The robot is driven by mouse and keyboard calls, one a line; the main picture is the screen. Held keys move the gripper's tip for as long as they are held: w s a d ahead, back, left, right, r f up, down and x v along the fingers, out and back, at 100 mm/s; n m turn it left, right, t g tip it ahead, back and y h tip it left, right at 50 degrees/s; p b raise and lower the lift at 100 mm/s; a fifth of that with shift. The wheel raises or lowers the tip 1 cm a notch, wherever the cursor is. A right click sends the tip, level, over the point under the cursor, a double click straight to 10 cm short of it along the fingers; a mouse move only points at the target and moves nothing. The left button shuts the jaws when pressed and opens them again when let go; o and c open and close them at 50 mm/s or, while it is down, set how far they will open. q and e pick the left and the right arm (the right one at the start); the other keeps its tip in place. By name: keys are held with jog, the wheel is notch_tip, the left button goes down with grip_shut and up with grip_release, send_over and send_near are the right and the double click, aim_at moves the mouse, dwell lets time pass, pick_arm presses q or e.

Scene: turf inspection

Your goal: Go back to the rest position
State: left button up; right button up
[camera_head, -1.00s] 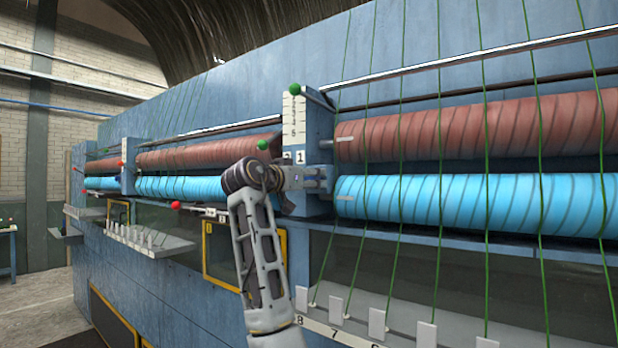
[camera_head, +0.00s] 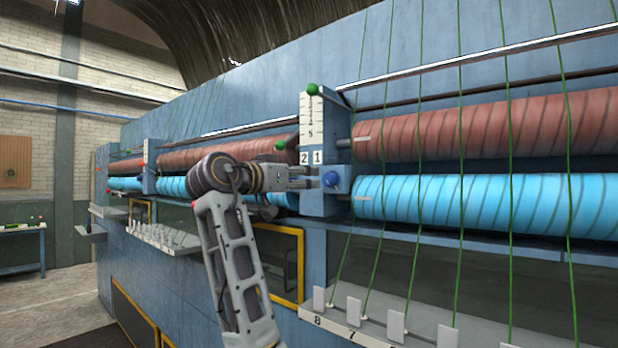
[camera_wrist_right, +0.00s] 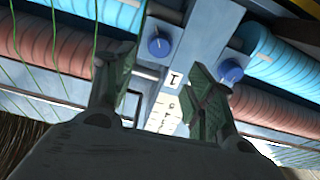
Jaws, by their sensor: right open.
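My right gripper (camera_head: 304,178) reaches in front of the blue control post (camera_head: 313,205) between the roller sections. In the right wrist view its two green-padded fingers (camera_wrist_right: 160,76) are spread apart with nothing between them. A blue round knob (camera_head: 330,179) on the post shows just right of the fingertips in the head view. In the wrist view two blue knobs, one beyond the left finger (camera_wrist_right: 159,46) and one at the right finger (camera_wrist_right: 230,71), face me. I cannot tell the exact gap to them. My left gripper is not in view.
Red-brown rollers (camera_head: 490,125) run above light-blue rollers (camera_head: 490,203), with green threads crossing them. A white numbered scale (camera_head: 312,118) tops the post. A shelf with white tabs (camera_head: 375,322) juts out low. Open floor (camera_head: 60,305) lies at the left.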

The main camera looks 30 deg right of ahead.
jog(key=shift+s+a, duration=0.2)
jog(key=shift+a, duration=0.25)
dwell(0.4)
